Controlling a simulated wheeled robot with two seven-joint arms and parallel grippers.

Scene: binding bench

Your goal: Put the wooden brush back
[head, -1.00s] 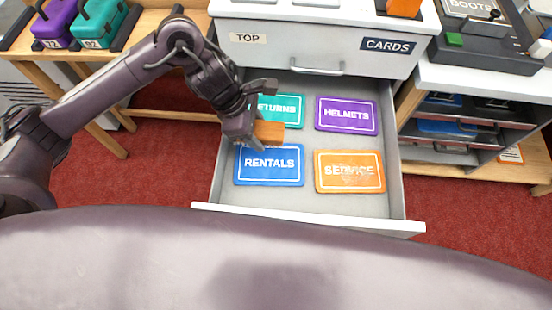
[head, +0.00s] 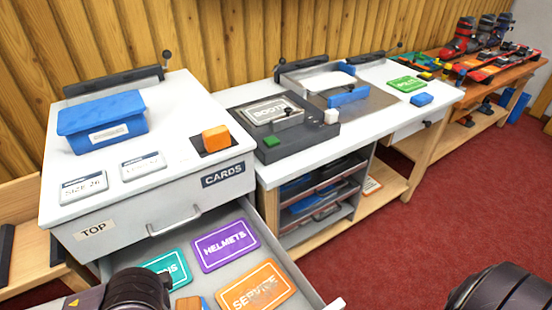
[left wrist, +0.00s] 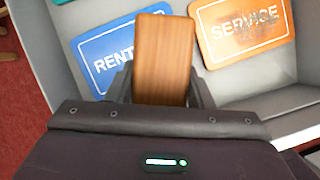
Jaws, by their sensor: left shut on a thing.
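The wooden brush (left wrist: 163,62) is a brown wood-grained block in the left wrist view. My left gripper (left wrist: 161,88) is shut on it, with one dark finger on each side. The brush is over the open drawer, between the blue RENTALS card (left wrist: 108,52) and the orange SERVICE card (left wrist: 242,30). In the head view only a bit of the brush (head: 190,303) shows at the bottom edge beside my left arm. The SERVICE card carries a grey smudge. The brush's underside is hidden. My right gripper is out of view.
The drawer (head: 285,250) under the white TOP cabinet also holds purple HELMETS (head: 225,245) and teal cards. On top stand a blue box (head: 102,122), two size plates and an orange block (head: 216,138) on a dark pad. A BOOTS device (head: 280,125) stands to the right.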

